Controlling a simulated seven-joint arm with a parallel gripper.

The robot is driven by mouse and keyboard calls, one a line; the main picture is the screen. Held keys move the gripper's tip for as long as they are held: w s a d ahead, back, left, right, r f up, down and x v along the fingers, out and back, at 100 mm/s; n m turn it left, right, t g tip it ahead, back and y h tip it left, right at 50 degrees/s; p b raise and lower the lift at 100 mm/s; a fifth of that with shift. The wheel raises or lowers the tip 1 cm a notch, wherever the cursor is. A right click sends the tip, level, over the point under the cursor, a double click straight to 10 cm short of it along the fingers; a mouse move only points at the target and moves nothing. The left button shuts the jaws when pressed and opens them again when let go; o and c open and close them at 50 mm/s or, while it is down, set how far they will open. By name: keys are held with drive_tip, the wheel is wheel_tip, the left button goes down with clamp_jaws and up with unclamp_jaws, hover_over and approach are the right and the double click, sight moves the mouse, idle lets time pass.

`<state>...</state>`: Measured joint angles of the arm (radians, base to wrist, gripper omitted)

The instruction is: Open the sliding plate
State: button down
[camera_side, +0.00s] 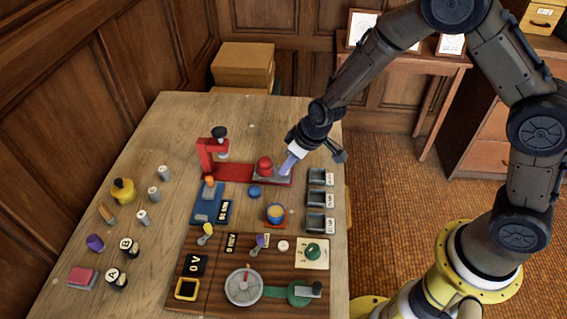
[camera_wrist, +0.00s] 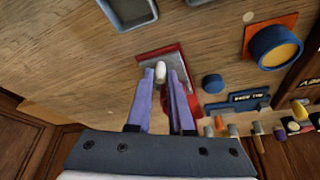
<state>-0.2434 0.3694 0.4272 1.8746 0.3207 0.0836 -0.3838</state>
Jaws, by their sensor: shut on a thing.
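The sliding plate is a grey plate (camera_side: 262,177) on the right end of a long red base (camera_side: 232,172). In the wrist view the grey plate (camera_wrist: 150,61) lies under the fingertips, with a red edge beside it. My gripper (camera_side: 285,171) reaches down to the plate's right part with its purple fingers. In the wrist view my gripper (camera_wrist: 160,75) is closed around a small pale handle (camera_wrist: 160,69) that stands on the plate. The fingers hide the handle in the side view. A red knob (camera_side: 265,163) stands just left of the fingers.
A red press frame (camera_side: 204,155) stands at the base's left end. Grey bins (camera_side: 320,178) line the table's right edge. The table behind is clear.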

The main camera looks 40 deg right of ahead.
drive_tip(key=c, duration=0.8)
unclamp_jaws()
drive_tip(key=v, duration=1.3)
drive_tip(key=shift+s+r, duration=0.2)
drive_tip(key=shift+r, duration=0.2)
